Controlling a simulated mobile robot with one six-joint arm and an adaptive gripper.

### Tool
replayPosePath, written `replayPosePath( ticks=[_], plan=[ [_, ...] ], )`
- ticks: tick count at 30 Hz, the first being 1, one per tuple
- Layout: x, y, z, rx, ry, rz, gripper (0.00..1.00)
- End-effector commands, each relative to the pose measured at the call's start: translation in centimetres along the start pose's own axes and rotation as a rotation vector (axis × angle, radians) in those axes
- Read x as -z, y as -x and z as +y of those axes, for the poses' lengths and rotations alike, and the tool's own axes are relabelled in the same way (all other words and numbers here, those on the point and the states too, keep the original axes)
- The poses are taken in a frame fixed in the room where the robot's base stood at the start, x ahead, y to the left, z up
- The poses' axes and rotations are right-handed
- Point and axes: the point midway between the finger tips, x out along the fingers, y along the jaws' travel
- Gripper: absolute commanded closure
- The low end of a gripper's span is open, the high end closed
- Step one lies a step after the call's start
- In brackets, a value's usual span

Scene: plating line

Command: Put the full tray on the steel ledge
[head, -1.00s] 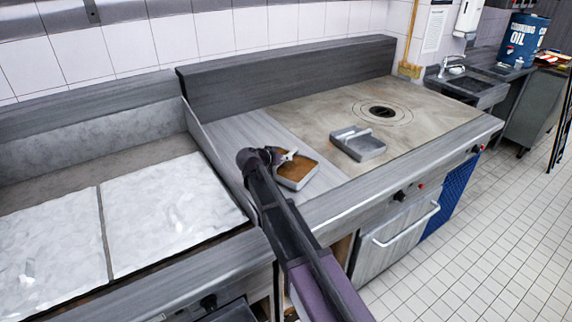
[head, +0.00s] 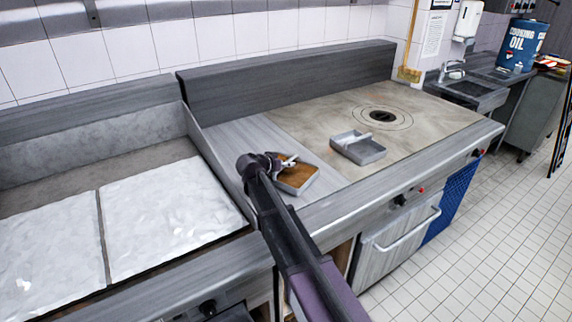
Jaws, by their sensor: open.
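A square grey tray with a brown filling (head: 299,187) sits on the brushed steel ledge (head: 232,139), at its front right part. My gripper (head: 289,161) is open at the tray's back left edge, its pale fingers over the brown filling. I cannot tell whether the fingers touch the tray. My wrist hides part of the tray's left side. A second grey tray (head: 361,153) with a pale bar across it stands on the brownish hotplate (head: 325,110), right of the ledge, and no brown filling shows in it.
Two white textured slabs (head: 165,220) lie in the sunken unit at left, past a raised metal divider (head: 203,140). A tall dark back panel (head: 290,82) stands behind the ledge and hotplate. A sink (head: 475,92) and a blue oil drum (head: 520,42) are at far right.

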Motion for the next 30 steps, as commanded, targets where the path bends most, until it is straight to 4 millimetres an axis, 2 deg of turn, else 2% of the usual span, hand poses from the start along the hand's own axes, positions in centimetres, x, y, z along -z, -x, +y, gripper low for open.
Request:
replayPosePath(
  ticks=[8,24,30],
  plan=[
    [0.3,0.1,0.1,0.000,0.000,0.000,0.44],
    [0.4,6.5,0.2,0.001,0.000,0.000,0.44],
    [0.3,7.5,0.1,0.000,0.000,0.000,0.44]
  ],
)
